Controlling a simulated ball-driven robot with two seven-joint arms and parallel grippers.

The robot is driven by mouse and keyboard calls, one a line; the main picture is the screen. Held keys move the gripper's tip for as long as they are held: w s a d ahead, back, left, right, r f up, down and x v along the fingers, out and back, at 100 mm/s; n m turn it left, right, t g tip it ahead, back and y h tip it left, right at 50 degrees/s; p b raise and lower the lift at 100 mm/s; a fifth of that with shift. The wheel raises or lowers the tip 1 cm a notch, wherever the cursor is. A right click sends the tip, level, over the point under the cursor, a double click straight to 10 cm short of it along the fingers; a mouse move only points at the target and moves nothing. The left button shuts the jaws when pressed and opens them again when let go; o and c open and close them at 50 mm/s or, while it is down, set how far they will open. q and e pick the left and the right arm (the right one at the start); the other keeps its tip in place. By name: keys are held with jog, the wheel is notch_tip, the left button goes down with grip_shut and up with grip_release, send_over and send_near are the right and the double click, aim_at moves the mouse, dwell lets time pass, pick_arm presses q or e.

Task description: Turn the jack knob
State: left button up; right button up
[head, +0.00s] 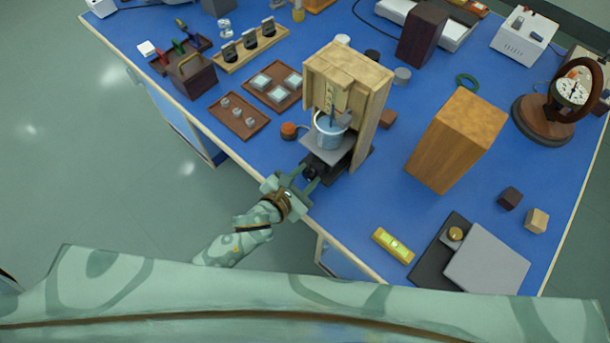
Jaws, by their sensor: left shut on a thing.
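The lab jack (328,154) stands near the front edge of the blue bench, under a wooden frame (379,92). A blue-grey beaker (329,131) sits on its grey top plate, with a thin rod or thermometer above it. The dark jack knob (311,172) is at the jack's front, low down. My left gripper (307,180) reaches in from the left over the bench edge and is shut on the knob, its fingers on either side. The fingers partly hide the knob. My right gripper is not in view.
A tall wooden block (458,138) stands right of the frame. An orange-topped item (289,130) is just left of the jack. A yellow level (393,245) lies near the front edge. Brown trays (262,124) lie to the left.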

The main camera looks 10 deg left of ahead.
pick_arm(q)
jog(key=shift+w+a+r+n+g+h+p, duration=0.15)
jog(key=shift+n+g+h+p, duration=0.25)
jog(key=shift+n+p, duration=0.6)
jog(key=shift+n+g+h+p, duration=0.4)
jog(key=shift+n+h, duration=0.1)
jog(key=shift+n, duration=0.1)
jog(key=shift+a+n+h, duration=0.1)
jog(key=shift+n+h, duration=0.3)
jog(key=shift+n, duration=0.2)
jog(key=shift+f, duration=0.2)
jog(key=o, duration=1)
jog(key=p+v, duration=0.1)
jog(key=v, duration=1.5)
jog(key=shift+a+r+p, duration=0.2)
jog(key=shift+r+p, duration=0.05)
jog(key=shift+p, duration=0.1)
